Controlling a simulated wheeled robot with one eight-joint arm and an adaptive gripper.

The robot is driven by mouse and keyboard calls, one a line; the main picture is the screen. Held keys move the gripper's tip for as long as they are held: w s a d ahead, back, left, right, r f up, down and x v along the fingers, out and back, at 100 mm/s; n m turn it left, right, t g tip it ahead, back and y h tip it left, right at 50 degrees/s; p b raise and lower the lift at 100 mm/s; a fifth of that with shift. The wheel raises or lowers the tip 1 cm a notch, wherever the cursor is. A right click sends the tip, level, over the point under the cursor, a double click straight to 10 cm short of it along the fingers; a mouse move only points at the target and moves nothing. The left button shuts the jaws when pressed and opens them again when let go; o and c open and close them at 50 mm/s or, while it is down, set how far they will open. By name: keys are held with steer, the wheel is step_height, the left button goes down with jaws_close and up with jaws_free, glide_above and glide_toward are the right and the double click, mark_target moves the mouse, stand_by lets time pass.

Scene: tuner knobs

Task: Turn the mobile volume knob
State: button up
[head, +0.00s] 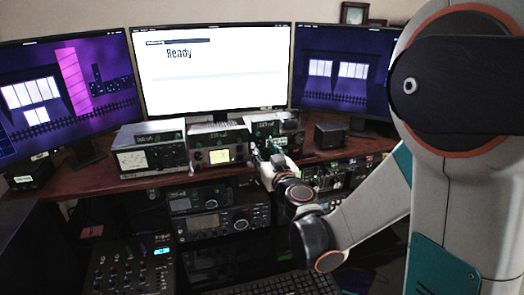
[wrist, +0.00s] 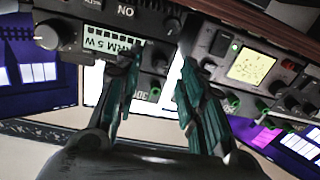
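My gripper (head: 268,160) is in front of the right-hand box of the row on the desk. In the wrist view, which is upside down, my gripper (wrist: 160,58) has two green-grey fingers apart, with a gap between the tips. The radio (wrist: 100,15) beyond them has a pale display and lettering; in the head view its front (head: 280,127) is partly hidden by my gripper. A small dark knob (wrist: 160,63) shows between the fingertips, and a larger knob (wrist: 47,35) sits at the left. I cannot read which knob is the mobile volume; contact with any knob is unclear.
A radio with a yellow screen (head: 219,155) stands just left of my gripper, with a meter box (head: 151,150) farther left. More radios (head: 225,218) sit on the shelf below. Three monitors (head: 215,70) stand behind. A small black box (head: 330,135) is to the right.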

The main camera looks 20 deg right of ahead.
mark_target(259, 143)
steer(key=shift+w, duration=1.15)
jaws_close()
steer(key=shift+m+b, duration=0.5)
steer(key=shift+m, duration=1.1)
jaws_free()
